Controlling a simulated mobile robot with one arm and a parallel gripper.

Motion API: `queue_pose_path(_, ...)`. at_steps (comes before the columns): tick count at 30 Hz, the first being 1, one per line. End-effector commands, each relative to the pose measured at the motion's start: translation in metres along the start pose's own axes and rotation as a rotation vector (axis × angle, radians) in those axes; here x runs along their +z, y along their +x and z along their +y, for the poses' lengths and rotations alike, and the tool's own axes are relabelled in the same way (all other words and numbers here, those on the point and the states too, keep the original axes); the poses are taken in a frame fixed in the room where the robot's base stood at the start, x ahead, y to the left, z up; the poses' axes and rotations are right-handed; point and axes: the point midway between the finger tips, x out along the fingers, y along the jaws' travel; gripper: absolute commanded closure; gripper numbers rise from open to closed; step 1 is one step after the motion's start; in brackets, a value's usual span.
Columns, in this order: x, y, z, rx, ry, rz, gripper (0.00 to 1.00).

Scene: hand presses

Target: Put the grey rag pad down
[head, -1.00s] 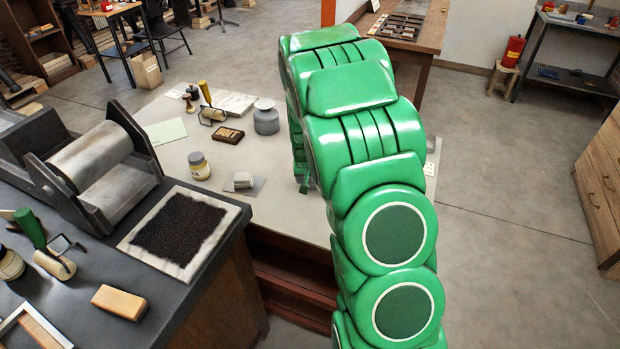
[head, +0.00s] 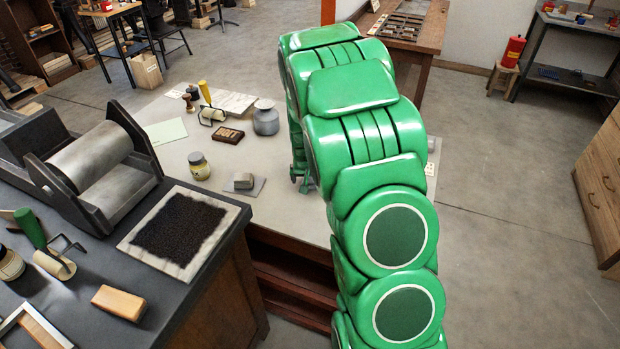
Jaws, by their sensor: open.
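My gripper (head: 302,183) is low at the pale table top, mostly behind my green arm. Its fingertips show apart, and I see nothing between them. I cannot make out a grey rag pad for certain. A small grey block (head: 244,180) lies on a flat grey sheet (head: 256,189) to the left of my gripper, apart from it; I cannot tell whether this is the pad. The table area behind and right of my arm is hidden.
The pale table (head: 208,158) also holds a jar (head: 199,166), a grey pot (head: 265,118), a brown block (head: 228,134) and a yellow-handled roller (head: 208,108). A dark bench with a press (head: 92,165) and an inked slab (head: 140,245) stands at the near left.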

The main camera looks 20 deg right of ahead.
Motion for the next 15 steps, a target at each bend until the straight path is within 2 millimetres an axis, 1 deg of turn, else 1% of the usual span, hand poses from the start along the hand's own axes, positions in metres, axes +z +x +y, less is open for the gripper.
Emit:
queue_pose_path(5, -0.001, -0.015, 0.0, 0.0, 0.0, 0.002, 0.06)
queue_pose_path(15, 0.0, -0.055, 0.0, 0.0, 0.0, 0.001, 0.06)
